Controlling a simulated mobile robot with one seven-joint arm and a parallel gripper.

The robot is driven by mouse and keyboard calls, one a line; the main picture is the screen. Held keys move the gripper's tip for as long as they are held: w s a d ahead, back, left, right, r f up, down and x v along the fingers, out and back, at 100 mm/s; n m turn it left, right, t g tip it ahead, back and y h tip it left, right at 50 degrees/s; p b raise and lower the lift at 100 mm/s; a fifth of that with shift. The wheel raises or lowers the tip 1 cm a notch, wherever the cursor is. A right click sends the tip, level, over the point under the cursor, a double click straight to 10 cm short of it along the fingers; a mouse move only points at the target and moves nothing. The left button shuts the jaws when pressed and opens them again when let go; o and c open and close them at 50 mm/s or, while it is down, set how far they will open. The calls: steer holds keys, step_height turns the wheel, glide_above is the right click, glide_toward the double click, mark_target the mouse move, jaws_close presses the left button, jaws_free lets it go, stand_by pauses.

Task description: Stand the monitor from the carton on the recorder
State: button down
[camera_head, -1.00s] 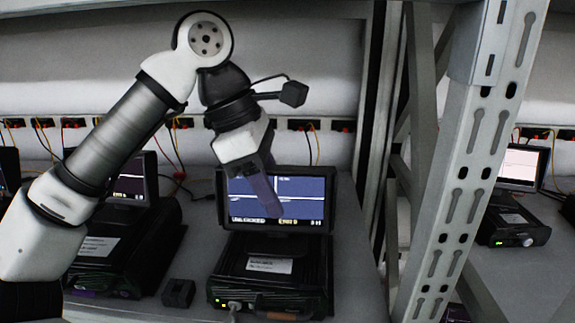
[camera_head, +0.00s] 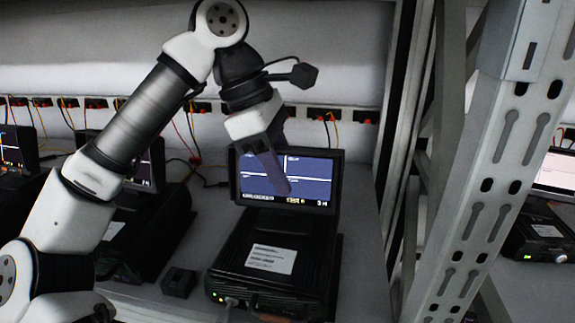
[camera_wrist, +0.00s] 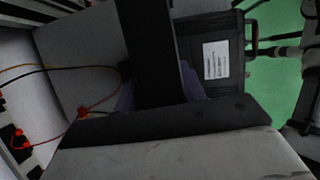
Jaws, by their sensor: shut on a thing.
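My gripper (camera_head: 277,180) has purple fingers and is shut on the monitor (camera_head: 314,172), one finger lying across its lit blue screen. The monitor is upright, slightly tilted in the picture, at the rear of the black recorder (camera_head: 272,258) with a white label. Whether its base touches the recorder's top is hidden. In the wrist view the monitor (camera_wrist: 150,45) is a dark slab seen from above between my fingers (camera_wrist: 158,92). The recorder (camera_wrist: 228,85), with its label and handle, shows beyond it to the right. I see no carton.
A small black block (camera_head: 178,281) lies on the shelf left of the recorder. Another recorder (camera_head: 150,235) stands further left. A perforated rack post (camera_head: 490,190) rises at the right, with another recorder (camera_head: 543,236) beyond it. Cables and sockets line the back wall.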

steer(key=c, duration=1.2)
jaws_free()
steer(key=o, duration=0.4)
steer(key=shift+r, duration=0.1)
steer(key=shift+a+r+b, duration=0.25)
steer(key=shift+r+b, duration=0.15)
steer(key=shift+r, duration=0.1)
steer(key=shift+w+a+r, duration=0.2)
steer(key=shift+a+r, duration=0.65)
steer(key=shift+a, duration=0.05)
steer(key=a, duration=0.3)
steer(key=w+a, duration=0.1)
steer(key=a, duration=0.6)
steer(key=shift+w+a, duration=0.35)
steer(key=shift+w, duration=0.05)
